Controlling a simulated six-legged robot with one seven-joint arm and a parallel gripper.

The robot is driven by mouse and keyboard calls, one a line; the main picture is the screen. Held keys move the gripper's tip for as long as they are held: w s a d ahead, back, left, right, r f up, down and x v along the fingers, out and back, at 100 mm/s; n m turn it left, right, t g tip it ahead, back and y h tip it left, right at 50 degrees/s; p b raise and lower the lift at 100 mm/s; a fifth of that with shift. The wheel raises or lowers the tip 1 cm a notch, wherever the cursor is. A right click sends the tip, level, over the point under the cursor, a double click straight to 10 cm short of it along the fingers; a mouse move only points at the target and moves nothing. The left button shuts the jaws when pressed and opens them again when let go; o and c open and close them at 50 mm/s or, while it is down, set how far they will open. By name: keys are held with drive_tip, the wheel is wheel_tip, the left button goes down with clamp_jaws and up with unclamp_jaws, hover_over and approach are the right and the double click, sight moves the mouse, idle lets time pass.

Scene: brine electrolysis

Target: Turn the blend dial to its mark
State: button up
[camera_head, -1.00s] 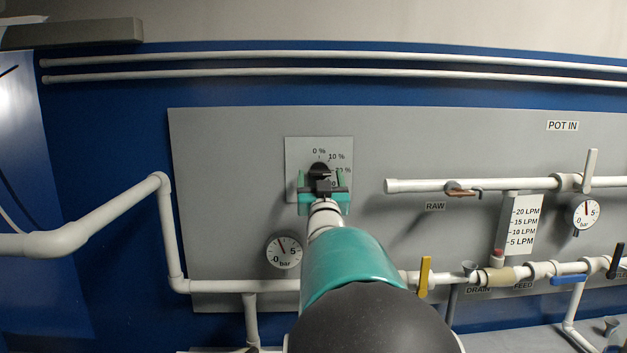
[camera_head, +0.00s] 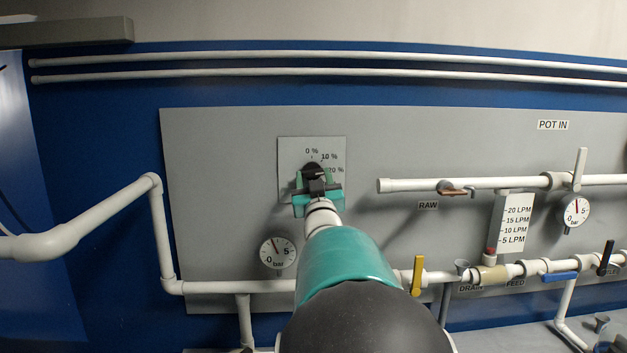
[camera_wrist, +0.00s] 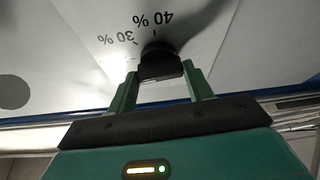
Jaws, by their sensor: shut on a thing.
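The blend dial is a black knob (camera_head: 312,169) on a pale square plate (camera_head: 327,143) printed with 0 %, 10 % and 20 % marks, on the grey panel. In the wrist view the knob (camera_wrist: 160,62) sits between the fingers, near the 30 % and 40 % marks. My gripper (camera_head: 317,180) reaches it from below and in front. Its green fingers, seen also in the wrist view (camera_wrist: 162,80), are shut on the knob, one on each side. The gripper hides the lower part of the plate. I cannot make out the knob's pointer.
A bar gauge (camera_head: 278,252) is at the lower left of the dial. White pipes run around the panel (camera_head: 220,200). To the right are the RAW valve (camera_head: 452,189), a flow gauge (camera_head: 515,220) and a yellow handle (camera_head: 418,275). The panel around the dial is clear.

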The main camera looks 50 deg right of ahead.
drive_tip(key=n+t+y, duration=0.1)
drive_tip(key=n, duration=0.2)
drive_tip(key=n+y, duration=0.1)
drive_tip(key=n, duration=0.2)
drive_tip(key=shift+s+r+t+y, duration=0.1)
drive_tip(key=shift+t+y, duration=0.2)
drive_tip(key=shift+t, duration=0.1)
drive_tip(key=n+y, duration=0.1)
drive_tip(key=n, duration=0.2)
drive_tip(key=n+y, duration=0.1)
drive_tip(key=n, duration=0.2)
drive_tip(key=shift+s+d+r+y, duration=0.1)
drive_tip(key=shift+y, duration=0.3)
drive_tip(key=n+y, duration=0.2)
drive_tip(key=n, duration=0.3)
drive_tip(key=shift+r, duration=0.1)
drive_tip(key=shift+r+n+g+y, duration=0.1)
drive_tip(key=shift+n+g+y, duration=0.45)
drive_tip(key=shift+n, duration=1.05)
drive_tip(key=o, duration=0.9)
drive_tip(key=shift+o, duration=0.4)
drive_tip(key=shift+d, duration=0.1)
drive_tip(key=shift+s, duration=0.15)
drive_tip(key=v, duration=1.3)
drive_tip(key=shift+s+a, duration=0.2)
drive_tip(key=shift+a, duration=0.1)
